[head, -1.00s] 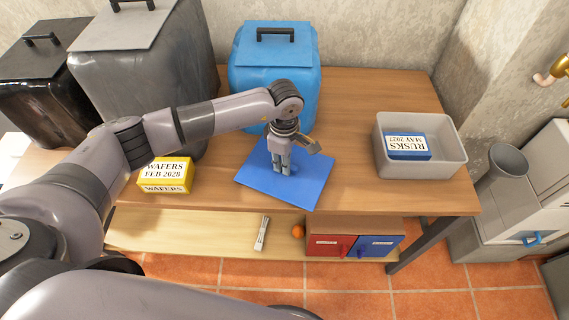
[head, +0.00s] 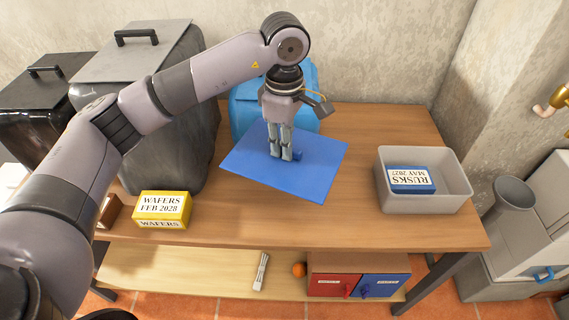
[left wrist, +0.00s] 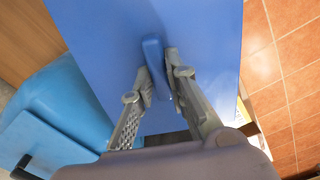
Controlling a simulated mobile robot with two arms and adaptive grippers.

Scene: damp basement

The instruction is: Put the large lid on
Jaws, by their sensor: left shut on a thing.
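A large flat blue lid (head: 245,170) hangs from my left gripper (head: 281,157), held above the table and slightly tilted. In the left wrist view the lid (left wrist: 205,35) fills the upper middle, and its narrow blue handle (left wrist: 154,60) lies between the fingers of my left gripper (left wrist: 158,80). The gripper is shut on this handle. An open grey box (head: 425,208) stands at the right of the table, with a blue rusks packet (head: 412,180) inside. My right gripper is out of view.
A light-blue lidded bin (head: 244,112) stands behind the held lid, partly hidden. A grey bin (head: 150,85) and a black bin (head: 38,125) stand at left, both lidded. A yellow wafers packet (head: 162,208) is at the front left. The table's front middle is clear.

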